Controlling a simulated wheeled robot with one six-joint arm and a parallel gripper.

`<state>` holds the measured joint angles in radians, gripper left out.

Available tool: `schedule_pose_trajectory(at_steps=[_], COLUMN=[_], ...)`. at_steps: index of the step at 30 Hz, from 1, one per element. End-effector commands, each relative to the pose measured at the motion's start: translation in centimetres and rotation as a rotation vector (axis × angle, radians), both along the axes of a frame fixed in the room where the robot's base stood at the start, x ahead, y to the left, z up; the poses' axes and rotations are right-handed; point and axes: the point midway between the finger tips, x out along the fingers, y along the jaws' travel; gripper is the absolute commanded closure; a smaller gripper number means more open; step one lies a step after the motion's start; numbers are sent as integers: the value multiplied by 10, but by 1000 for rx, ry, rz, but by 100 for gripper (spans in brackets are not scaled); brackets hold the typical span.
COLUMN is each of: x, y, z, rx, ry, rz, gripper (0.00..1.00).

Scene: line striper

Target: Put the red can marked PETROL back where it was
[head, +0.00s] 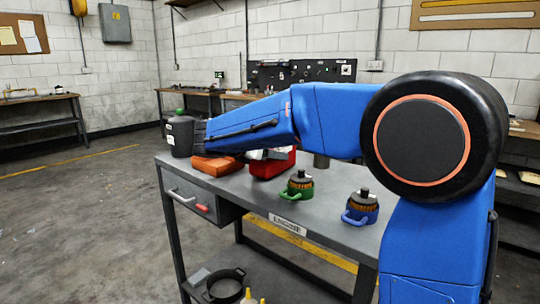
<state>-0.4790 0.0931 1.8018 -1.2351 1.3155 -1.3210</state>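No can with a readable PETROL mark shows in the head view. A red box-like thing (272,165) stands on the grey bench (330,232), partly hidden behind my blue arm. White or grey items show at its top, and I cannot tell whether it is a can or an open box. My arm reaches left across the bench. My gripper (201,138) is at its far end, close beside a dark grey container with a green cap (180,137). The fingers are too small and covered to tell whether they are open or touch the container.
An orange-red flat thing (216,165) lies under my arm's end. A green-based pot (299,187) and a blue-based pot (361,207) stand nearer on the bench. A black pan (226,288) is on the lower shelf. The floor (80,220) at left is clear.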

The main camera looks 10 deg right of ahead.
Motion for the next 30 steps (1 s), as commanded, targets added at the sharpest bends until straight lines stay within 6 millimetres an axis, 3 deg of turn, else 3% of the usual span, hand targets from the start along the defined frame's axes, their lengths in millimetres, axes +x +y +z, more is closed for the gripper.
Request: schedule_pose_trajectory(at_steps=[13,14,16,30], x=[0,0,0,-5], y=[0,0,0,7], z=[-5,-7,-7,0], rx=[-1,1,1,0], ry=[-3,-1,-1,-2], rz=[-1,0,0,1], gripper=[96,31,15,15])
